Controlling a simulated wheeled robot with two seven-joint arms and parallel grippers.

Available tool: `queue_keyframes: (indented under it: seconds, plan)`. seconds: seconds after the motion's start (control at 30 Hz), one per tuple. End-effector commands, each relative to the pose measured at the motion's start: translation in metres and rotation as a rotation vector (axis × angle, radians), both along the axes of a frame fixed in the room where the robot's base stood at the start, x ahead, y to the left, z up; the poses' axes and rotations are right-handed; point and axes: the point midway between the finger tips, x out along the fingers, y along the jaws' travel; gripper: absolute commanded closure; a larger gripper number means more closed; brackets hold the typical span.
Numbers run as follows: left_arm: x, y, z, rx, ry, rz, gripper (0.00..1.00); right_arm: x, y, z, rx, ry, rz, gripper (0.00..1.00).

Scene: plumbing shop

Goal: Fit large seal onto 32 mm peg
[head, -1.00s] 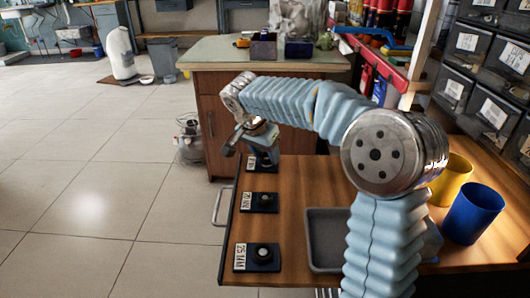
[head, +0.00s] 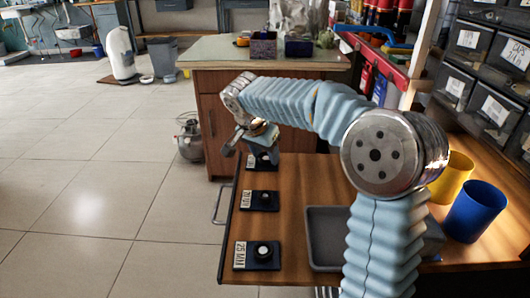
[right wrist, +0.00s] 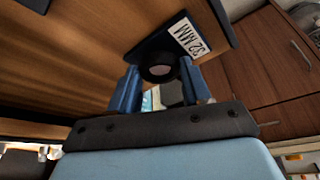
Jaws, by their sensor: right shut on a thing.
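My right gripper (head: 262,148) is over the far peg base on the wooden bench. In the right wrist view its two blue fingers (right wrist: 159,82) are shut on the large seal (right wrist: 148,75), a dark round ring. The ring lies in line with the 32 mm peg (right wrist: 160,70), whose pale end shows through its middle. I cannot tell whether the ring is around the peg or just short of it. The dark 32 mm base plate (right wrist: 150,50) has a white "32 MM" label (right wrist: 190,38). My left gripper is not in view.
Nearer on the bench are the middle peg base (head: 260,201) and the 25 mm peg base (head: 257,256). A grey tray (head: 318,240), a blue cup (head: 475,212) and a yellow cup (head: 450,178) are to the right. A cabinet (head: 205,110) stands behind the bench.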

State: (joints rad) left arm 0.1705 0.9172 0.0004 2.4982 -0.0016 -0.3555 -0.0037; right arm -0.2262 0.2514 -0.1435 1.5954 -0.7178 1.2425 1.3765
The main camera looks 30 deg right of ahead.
Motion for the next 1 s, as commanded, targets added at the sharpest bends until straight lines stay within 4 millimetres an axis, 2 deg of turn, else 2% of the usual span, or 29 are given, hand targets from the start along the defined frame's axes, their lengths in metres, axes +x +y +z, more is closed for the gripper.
queue_keyframes:
  seconds: [0.23, 0.27, 0.3, 0.63, 1.0]
  plan:
    - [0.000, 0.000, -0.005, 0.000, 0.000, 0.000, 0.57, 0.000, 0.000, -0.006, 0.000, 0.000, 0.000, 0.80]
    - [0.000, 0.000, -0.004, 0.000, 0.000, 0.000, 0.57, 0.000, 0.000, -0.005, 0.000, 0.000, 0.000, 0.48]
    - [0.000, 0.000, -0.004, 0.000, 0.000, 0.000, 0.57, 0.000, 0.000, -0.005, 0.000, 0.000, 0.000, 0.42]
    - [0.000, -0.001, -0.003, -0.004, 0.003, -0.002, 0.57, 0.000, 0.000, -0.004, 0.000, 0.000, 0.000, 0.42]
    - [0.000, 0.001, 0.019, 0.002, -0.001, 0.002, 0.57, -0.006, 0.012, 0.030, 0.001, -0.002, 0.001, 0.42]
